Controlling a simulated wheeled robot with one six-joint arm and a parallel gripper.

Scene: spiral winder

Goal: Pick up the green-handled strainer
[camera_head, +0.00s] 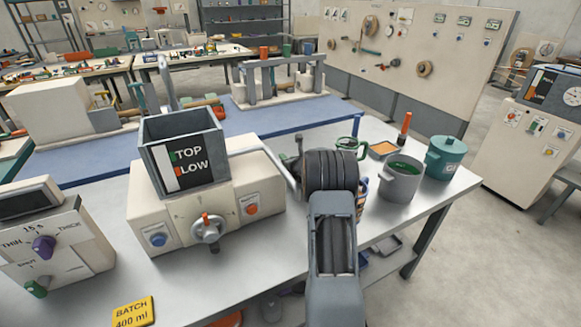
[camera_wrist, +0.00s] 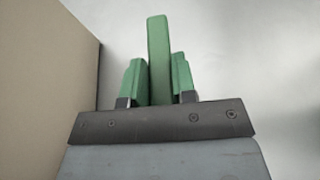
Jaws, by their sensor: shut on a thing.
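In the wrist view, my gripper (camera_wrist: 158,65) has a green finger on each side of an upright green bar (camera_wrist: 159,40). The bar looks like the strainer's handle, and my gripper is shut on it. It rises past the fingertips; the rest of the strainer is not seen there. In the head view my dark wrist (camera_head: 331,170) hides the fingers and what they hold. A green loop (camera_head: 352,143) shows just behind my wrist; I cannot tell whether it belongs to the strainer.
Right of my wrist stand a grey pot (camera_head: 399,187) with green contents, a lidded teal pot (camera_head: 446,160) and an orange tray (camera_head: 382,149) by an orange-handled tool (camera_head: 404,126). Left is a cream machine (camera_head: 160,209) with a hopper (camera_head: 183,155).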

